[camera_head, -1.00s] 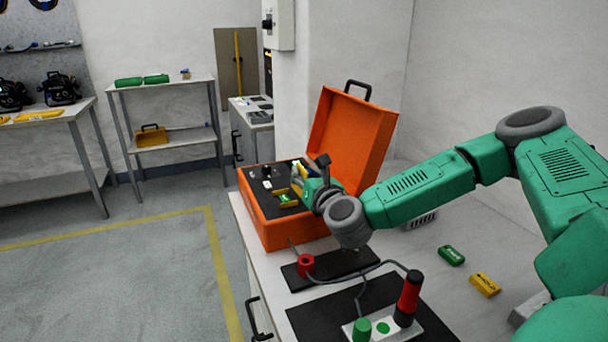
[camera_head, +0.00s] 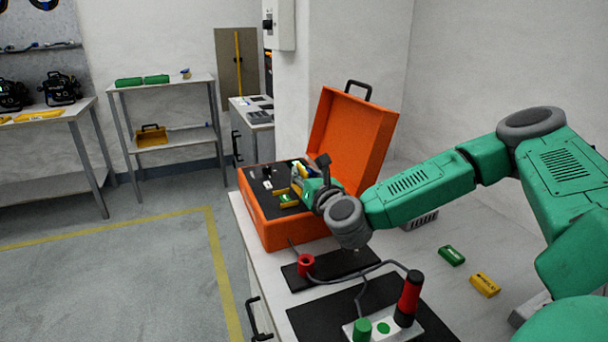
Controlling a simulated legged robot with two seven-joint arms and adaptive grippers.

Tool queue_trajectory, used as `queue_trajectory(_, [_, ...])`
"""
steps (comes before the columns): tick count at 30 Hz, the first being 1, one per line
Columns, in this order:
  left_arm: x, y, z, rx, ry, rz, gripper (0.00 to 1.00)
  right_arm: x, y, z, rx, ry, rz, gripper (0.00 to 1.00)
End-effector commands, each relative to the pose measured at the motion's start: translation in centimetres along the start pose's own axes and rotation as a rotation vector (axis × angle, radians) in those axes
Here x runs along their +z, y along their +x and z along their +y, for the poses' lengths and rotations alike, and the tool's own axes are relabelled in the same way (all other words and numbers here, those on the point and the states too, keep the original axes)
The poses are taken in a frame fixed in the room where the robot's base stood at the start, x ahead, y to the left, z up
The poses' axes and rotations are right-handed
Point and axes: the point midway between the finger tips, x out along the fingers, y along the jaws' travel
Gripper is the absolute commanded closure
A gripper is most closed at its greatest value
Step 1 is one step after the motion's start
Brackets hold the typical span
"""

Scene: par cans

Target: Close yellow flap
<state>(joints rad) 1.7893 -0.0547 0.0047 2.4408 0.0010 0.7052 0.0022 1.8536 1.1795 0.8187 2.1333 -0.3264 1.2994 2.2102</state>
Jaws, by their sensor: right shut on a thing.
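An open orange case (camera_head: 285,236) stands on the workbench, its lid (camera_head: 351,132) raised at the back. My right gripper (camera_head: 302,178) reaches into the case from the right, over the panel beside these pieces. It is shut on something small. The wrist and fingers partly hide what is held, so I cannot tell for sure that it is the flap. My left gripper is not in view.
In front of the case are a red cylinder (camera_head: 306,264) on a black mat, a cable, and a box with a red-and-black handle (camera_head: 408,298). Green (camera_head: 451,255) and yellow (camera_head: 485,284) blocks lie on the bench at right. Shelves stand at the far left.

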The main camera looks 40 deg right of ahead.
Motion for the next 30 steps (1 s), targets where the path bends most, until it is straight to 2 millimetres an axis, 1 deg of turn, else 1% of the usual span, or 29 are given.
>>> queue_trajectory(1, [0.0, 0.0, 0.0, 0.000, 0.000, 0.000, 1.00, -0.3, -0.1, 0.0, 0.000, -0.001, 0.006, 1.00])
queue_trajectory(6, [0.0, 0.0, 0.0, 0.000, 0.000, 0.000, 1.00, -0.3, -0.1, -0.1, 0.000, -0.001, 0.007, 1.00])
queue_trajectory(7, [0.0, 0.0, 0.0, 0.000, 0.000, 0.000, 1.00, -0.3, -0.1, -0.1, 0.000, -0.001, 0.007, 0.74])
queue_trajectory(8, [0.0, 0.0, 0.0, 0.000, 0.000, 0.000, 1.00, -0.3, -0.1, -0.1, 0.000, -0.001, 0.007, 0.64])
queue_trajectory(16, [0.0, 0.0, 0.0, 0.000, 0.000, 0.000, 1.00, -0.2, -0.1, -0.1, 0.000, -0.001, 0.004, 0.64])
queue_trajectory(19, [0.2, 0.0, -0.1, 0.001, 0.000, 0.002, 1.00, -0.2, -0.5, -0.1, 0.000, 0.000, 0.004, 0.64])
queue_trajectory(22, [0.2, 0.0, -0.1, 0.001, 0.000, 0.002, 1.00, -0.2, -1.7, -0.1, 0.000, 0.001, 0.005, 0.64])
queue_trajectory(27, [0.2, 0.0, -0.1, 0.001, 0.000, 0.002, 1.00, -0.3, -4.7, -0.1, 0.000, 0.002, 0.007, 0.64])
queue_trajectory(30, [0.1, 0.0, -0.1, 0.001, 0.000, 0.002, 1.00, -0.3, -6.1, -0.1, 0.001, 0.001, 0.007, 0.64])
